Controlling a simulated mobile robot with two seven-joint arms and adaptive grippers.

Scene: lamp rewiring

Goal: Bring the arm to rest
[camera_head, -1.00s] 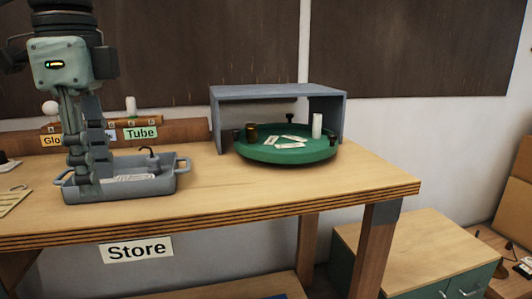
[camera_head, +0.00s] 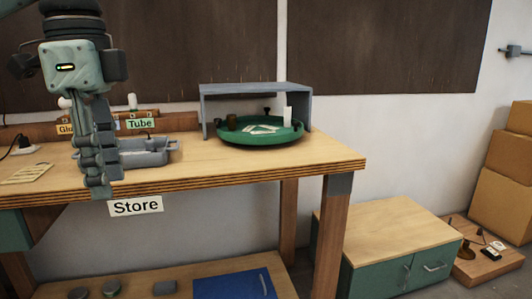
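My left gripper (camera_head: 98,188) hangs pointing down at the upper left, in front of the wooden workbench (camera_head: 260,172). Its fingers overlap the bench's front edge in the picture. Seen side-on, the fingers look close together, and I cannot tell whether they are open or shut. No object shows between them. My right gripper is not in view.
A grey tray (camera_head: 158,158) stands behind the gripper. A green round turntable (camera_head: 272,137) with small items sits under a grey shelf (camera_head: 257,88). A Store label (camera_head: 135,206) is on the bench front. A green cabinet (camera_head: 385,235) and cardboard boxes (camera_head: 500,200) stand at right.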

